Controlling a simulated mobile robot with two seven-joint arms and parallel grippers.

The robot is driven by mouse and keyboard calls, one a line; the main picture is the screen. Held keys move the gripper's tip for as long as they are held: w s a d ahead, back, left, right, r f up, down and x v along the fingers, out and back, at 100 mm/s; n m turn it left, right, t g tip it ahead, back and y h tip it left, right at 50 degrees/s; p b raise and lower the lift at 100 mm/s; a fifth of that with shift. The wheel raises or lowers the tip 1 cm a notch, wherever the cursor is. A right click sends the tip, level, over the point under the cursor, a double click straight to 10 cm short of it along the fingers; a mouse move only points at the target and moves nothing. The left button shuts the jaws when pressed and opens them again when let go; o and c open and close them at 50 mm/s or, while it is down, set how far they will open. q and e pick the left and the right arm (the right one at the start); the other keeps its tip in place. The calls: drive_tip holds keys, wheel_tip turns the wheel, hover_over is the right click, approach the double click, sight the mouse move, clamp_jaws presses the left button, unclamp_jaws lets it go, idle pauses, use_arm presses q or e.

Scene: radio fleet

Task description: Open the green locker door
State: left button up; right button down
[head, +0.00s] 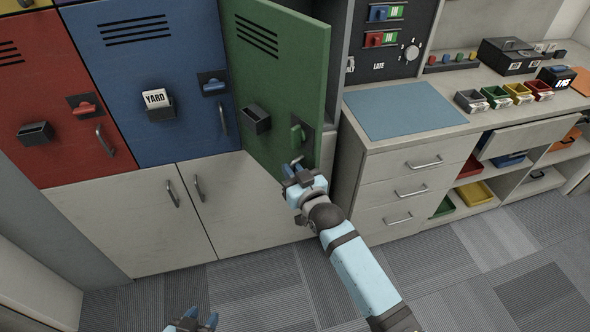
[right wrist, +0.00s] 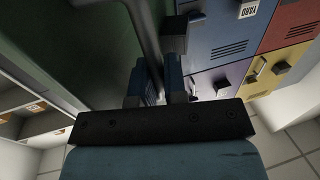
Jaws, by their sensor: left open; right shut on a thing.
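The green locker door (head: 272,85) stands partly open in the head view, swung out from the locker row, with a green latch (head: 297,132) and a dark card holder (head: 256,119) on its face. My right gripper (head: 293,168) is at the door's lower free corner, shut on the door handle. In the right wrist view the grey handle bar (right wrist: 146,35) runs down between the two fingers (right wrist: 160,85), with the green door beside it. The fingers hide part of the handle. My left gripper (head: 201,317) is open and empty, low at the bottom edge of the head view, over the floor.
A blue locker (head: 150,85) labelled YARD and a red locker (head: 45,110) stand left, both shut. Pale lower cabinets (head: 130,220) are below. A drawer unit (head: 400,180) with a blue mat (head: 404,109) stands right of the green door. The carpet floor (head: 260,295) in front is clear.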

drive_tip(key=shift+s+a+r, duration=0.1)
drive_tip(key=shift+a, duration=0.15)
idle(0.4)
drive_tip(key=c, duration=1.5)
unclamp_jaws()
drive_tip(key=shift+o, duration=0.2)
drive_tip(key=b+v, duration=0.2)
drive_tip(key=v, duration=1.1)
drive_tip(key=shift+s, duration=0.4)
drive_tip(key=shift+d, duration=0.1)
